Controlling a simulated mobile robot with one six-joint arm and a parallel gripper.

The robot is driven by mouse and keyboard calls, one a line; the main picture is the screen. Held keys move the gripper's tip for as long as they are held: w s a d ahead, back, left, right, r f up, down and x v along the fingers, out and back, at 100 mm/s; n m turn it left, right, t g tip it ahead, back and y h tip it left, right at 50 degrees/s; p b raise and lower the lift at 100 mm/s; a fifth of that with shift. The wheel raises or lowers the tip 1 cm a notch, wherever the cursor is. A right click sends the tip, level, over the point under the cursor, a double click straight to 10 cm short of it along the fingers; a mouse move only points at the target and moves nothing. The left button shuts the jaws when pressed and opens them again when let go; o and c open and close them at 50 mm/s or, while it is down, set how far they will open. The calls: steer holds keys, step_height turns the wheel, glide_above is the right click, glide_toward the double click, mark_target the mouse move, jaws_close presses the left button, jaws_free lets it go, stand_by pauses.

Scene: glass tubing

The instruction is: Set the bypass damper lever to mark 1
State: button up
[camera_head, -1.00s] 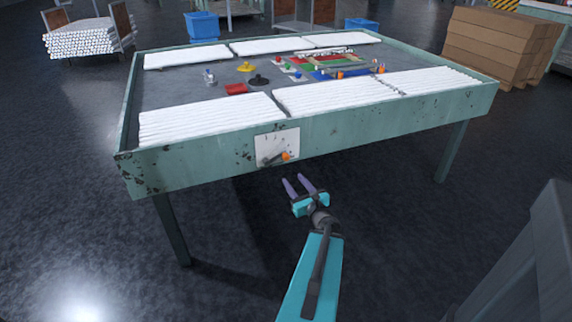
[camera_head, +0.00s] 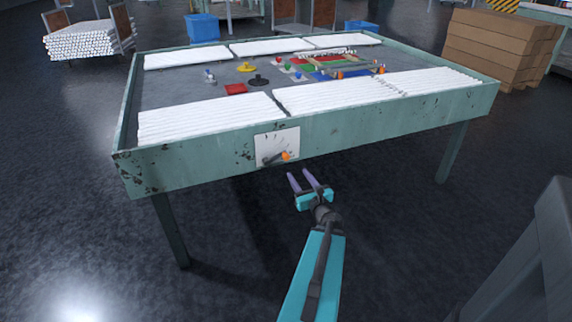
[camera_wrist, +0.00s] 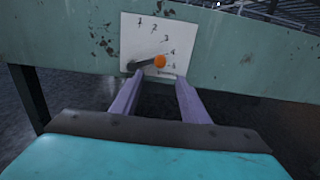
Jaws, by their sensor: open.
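The bypass damper lever has a dark arm and an orange knob (camera_head: 286,156), on a white plate (camera_head: 291,138) fixed to the front side of the green table. In the wrist view the plate (camera_wrist: 134,40) carries marks in an arc, with 1 at the top left and higher numbers down the right. The lever's knob (camera_wrist: 159,61) points right, between the marks 4 and 5 as far as I can tell. My gripper (camera_head: 303,171) is open and empty, just below and in front of the plate. Its purple fingers (camera_wrist: 154,88) point toward the lever and do not touch it.
The green table (camera_head: 400,117) holds white tube bundles (camera_head: 210,117) along its front edge and several small coloured parts in the middle. Brown boxes (camera_head: 497,48) stand at the back right. A grey block (camera_head: 530,265) is at the lower right. The floor before the table is clear.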

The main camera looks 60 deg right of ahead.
mark_target(287, 159)
steer(key=shift+w+d+f+b, duration=0.15)
steer(key=shift+w+d+b, duration=0.35)
steer(key=shift+b, duration=0.6)
steer(key=b, duration=0.2)
steer(key=w+b, duration=0.1)
steer(key=b, duration=0.1)
steer(key=shift+d, duration=0.25)
steer(key=w+b, duration=0.1)
steer(key=b, duration=0.4)
steer(key=shift+d+b, duration=0.3)
steer(key=shift+b, duration=0.05)
steer(key=shift+x, duration=4.2)
steer(key=shift+s, duration=0.1)
